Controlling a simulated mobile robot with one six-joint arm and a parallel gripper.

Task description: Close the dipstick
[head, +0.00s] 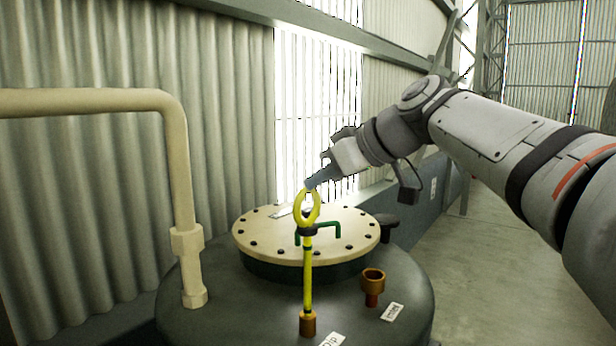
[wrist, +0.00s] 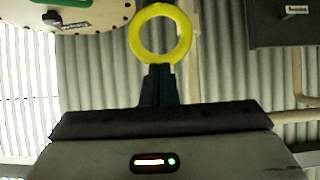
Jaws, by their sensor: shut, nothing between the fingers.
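The dipstick (head: 308,270) is yellow, with a ring handle (head: 307,207) on top and a black collar under the ring. It stands upright, its lower end at a brass fitting (head: 308,324) on the dark tank; a long length of yellow rod shows above the fitting. My gripper (head: 310,185) is shut and empty, its tips at the top of the ring in the head view. In the wrist view the ring (wrist: 160,33) is just beyond the shut fingers (wrist: 158,72). I cannot tell whether they touch it.
The dark tank (head: 215,305) has a cream bolted lid (head: 345,245) with a green handle (head: 320,226). A second brass fitting (head: 373,283) stands right of the dipstick. A cream pipe (head: 180,170) rises at the left. Open floor (head: 470,260) lies to the right.

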